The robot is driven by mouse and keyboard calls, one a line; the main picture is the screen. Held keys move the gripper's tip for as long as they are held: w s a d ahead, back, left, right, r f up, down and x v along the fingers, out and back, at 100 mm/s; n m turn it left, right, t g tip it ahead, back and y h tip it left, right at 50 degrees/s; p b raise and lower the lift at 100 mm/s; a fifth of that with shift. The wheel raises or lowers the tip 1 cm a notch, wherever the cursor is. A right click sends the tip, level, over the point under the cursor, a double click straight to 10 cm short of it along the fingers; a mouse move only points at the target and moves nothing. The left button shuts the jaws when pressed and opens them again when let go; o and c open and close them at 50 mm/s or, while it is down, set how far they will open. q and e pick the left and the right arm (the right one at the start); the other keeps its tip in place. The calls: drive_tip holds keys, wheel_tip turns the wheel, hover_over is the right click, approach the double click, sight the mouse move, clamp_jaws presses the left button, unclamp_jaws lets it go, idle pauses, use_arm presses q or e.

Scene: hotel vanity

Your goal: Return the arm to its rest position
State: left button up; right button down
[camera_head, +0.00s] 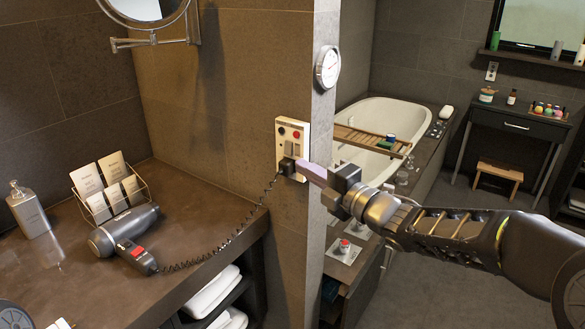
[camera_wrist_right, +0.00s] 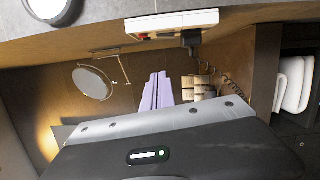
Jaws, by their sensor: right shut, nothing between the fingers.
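My right arm comes in from the right in the head view. My right gripper (camera_head: 302,165) is shut and empty, its pale purple fingers pointing left in front of the wall panel (camera_head: 293,136). The fingertips look close to the panel's lower part, beside the black plug (camera_head: 288,167); I cannot tell whether they touch. In the right wrist view the fingers (camera_wrist_right: 157,92) lie side by side, and the panel (camera_wrist_right: 172,21) with the plug (camera_wrist_right: 191,39) shows above them. My left gripper is not in view.
A hair dryer (camera_head: 124,229) lies on the vanity counter (camera_head: 190,215), its coiled cord rising to the plug. A card rack (camera_head: 115,199) and a soap dispenser (camera_head: 29,209) stand left. The bathtub (camera_head: 381,120) is behind my arm. Open floor (camera_head: 430,300) shows below it.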

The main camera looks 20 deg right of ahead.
drive_tip(key=shift+v, duration=1.15)
drive_tip(key=shift+r, duration=0.1)
wheel_tip(320, 180, down, 28)
drive_tip(key=s+a+m+g+h, duration=0.15)
drive_tip(key=m+g+h, duration=0.35)
drive_tip(key=m, duration=1.5)
drive_tip(key=s+a+f+m+g, duration=0.3)
drive_tip(key=s+f, duration=0.3)
drive_tip(key=f, duration=0.2)
drive_tip(key=s+a+f+m+g, duration=0.2)
drive_tip(key=s+a+f+m, duration=0.1)
drive_tip(key=s+f, duration=0.4)
drive_tip(key=s+a+f+g, duration=0.3)
drive_tip(key=s+a+f, duration=0.1)
drive_tip(key=s, duration=0.4)
drive_tip(key=s+a+f+g+y, duration=0.1)
drive_tip(key=s+a+f+g, duration=0.2)
drive_tip(key=s+f, duration=0.4)
drive_tip(key=shift+s+a, duration=0.5)
drive_tip(key=shift+s, duration=0.6)
